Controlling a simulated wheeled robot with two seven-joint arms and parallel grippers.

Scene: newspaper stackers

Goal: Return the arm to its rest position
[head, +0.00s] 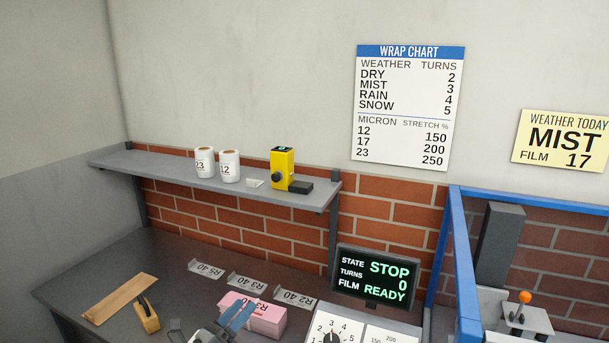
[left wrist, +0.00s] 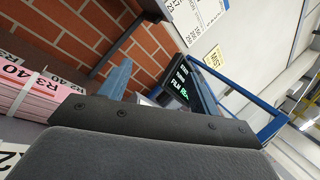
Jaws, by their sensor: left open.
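My left gripper (head: 240,310) shows at the bottom of the head view, with two blue fingers in front of a pink bundle (head: 266,318) marked R3 40. Its fingers are apart and I see nothing held between them. In the left wrist view the open gripper (left wrist: 155,75) shows with the strapped pink bundle (left wrist: 30,92) to its left; I cannot tell whether they touch. Most of the left arm lies outside the head view. My right gripper is in neither view.
A grey shelf (head: 215,183) above the bench (head: 100,262) holds two film rolls and a yellow device (head: 282,167). A STOP display (head: 375,277) and dial panel (head: 340,328) stand to the right, near a blue frame (head: 465,270). A yellow-handled tool (head: 146,316) lies left.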

